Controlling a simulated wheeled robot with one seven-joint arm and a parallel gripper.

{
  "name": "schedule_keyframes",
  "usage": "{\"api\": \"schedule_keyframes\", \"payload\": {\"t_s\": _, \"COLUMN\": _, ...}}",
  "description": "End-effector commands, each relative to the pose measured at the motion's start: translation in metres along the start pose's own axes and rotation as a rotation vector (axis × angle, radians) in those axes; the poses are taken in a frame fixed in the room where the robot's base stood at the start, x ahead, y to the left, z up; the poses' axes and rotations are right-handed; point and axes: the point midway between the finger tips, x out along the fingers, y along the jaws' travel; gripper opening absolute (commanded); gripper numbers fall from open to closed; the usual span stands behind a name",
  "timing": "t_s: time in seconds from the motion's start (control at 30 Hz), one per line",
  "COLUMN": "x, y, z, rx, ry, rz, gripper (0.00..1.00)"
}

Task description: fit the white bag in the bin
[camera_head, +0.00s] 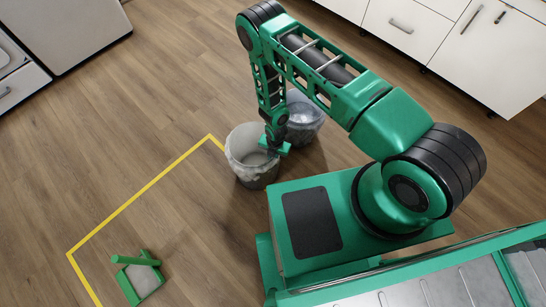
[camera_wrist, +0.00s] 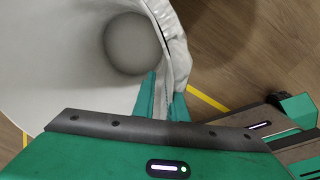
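A grey round bin (camera_head: 252,176) stands on the floor. The white bag (camera_head: 240,142) lines it, with a crumpled edge around the rim. In the wrist view the bag (camera_wrist: 172,28) lies folded along the right side of the rim, and the round bottom (camera_wrist: 132,43) shows inside. My gripper (camera_head: 274,149) points down at the bin's right rim. In the wrist view its fingers (camera_wrist: 164,97) stand on both sides of the rim, close together, with the bag's edge pinched between them. The bag's lower part behind the gripper is hidden.
A second bin (camera_head: 303,120) with a clear liner stands just behind, partly hidden by my arm. A green dustpan (camera_head: 140,280) lies at the lower left. Yellow tape (camera_head: 140,193) marks the floor. White cabinets (camera_head: 400,25) line the back. The floor left of the bin is free.

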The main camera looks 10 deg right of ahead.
Motion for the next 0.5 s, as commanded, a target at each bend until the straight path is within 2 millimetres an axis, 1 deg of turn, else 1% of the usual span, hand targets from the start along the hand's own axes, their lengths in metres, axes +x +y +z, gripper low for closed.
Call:
{"api": "schedule_keyframes", "payload": {"t_s": 0.33, "x": -0.001, "y": -0.001, "z": 0.000, "rx": 0.000, "ry": 0.001, "rz": -0.002, "gripper": 0.24}}
{"api": "schedule_keyframes", "payload": {"t_s": 0.43, "x": -0.005, "y": -0.001, "z": 0.000, "rx": 0.000, "ry": 0.000, "rz": -0.002, "gripper": 0.24}}
{"api": "schedule_keyframes", "payload": {"t_s": 0.5, "x": -0.012, "y": 0.000, "z": 0.000, "rx": 0.000, "ry": 0.000, "rz": -0.001, "gripper": 0.24}}
